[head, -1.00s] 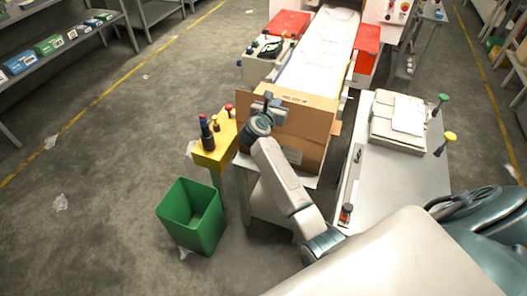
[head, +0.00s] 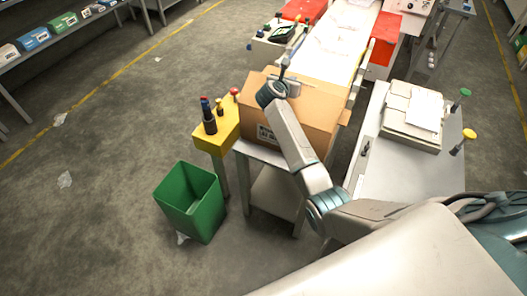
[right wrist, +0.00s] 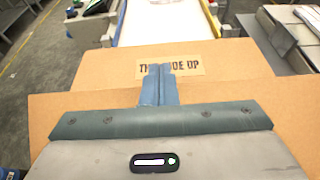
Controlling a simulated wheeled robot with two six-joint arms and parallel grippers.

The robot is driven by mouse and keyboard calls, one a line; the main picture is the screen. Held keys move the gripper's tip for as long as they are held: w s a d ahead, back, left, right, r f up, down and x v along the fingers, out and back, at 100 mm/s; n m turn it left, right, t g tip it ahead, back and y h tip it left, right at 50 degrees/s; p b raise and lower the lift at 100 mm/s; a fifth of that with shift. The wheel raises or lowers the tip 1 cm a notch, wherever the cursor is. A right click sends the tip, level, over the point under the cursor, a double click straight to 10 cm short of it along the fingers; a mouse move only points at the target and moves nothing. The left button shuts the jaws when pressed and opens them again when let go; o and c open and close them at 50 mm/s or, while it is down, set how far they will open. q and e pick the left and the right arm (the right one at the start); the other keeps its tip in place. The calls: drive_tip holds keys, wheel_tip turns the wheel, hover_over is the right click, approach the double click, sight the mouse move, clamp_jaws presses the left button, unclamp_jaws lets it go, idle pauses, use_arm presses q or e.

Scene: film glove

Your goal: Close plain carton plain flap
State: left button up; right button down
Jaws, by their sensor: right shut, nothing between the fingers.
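The plain brown cardboard carton (head: 318,123) stands on a small stand in the head view, with its near face partly behind my right arm. In the right wrist view, a brown flap (right wrist: 100,68) with a "THIS SIDE UP" label (right wrist: 196,63) lies beyond a nearer cardboard panel (right wrist: 50,110). My right gripper (head: 286,66) is at the carton's top. Its fingers are together and empty, and they cover part of the label in the right wrist view (right wrist: 157,72). I cannot tell whether the fingertips touch the flap. My left gripper is out of view.
A conveyor (head: 335,45) with red side panels runs behind the carton. A yellow post (head: 222,130) with knobs stands left of it, with a green bin (head: 192,205) below. A metal table (head: 405,165) with stacked papers (head: 412,115) is at right. Floor at left is mostly open.

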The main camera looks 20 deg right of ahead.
drive_tip(key=f+b, duration=0.1)
drive_tip(key=w+d+f+b, duration=0.1)
drive_tip(key=f+b, duration=0.1)
drive_tip(key=d+f+b, duration=0.1)
drive_tip(key=f, duration=0.1)
drive_tip(key=shift+w+b, duration=0.3)
drive_tip(key=shift+w, duration=0.05)
idle(0.5)
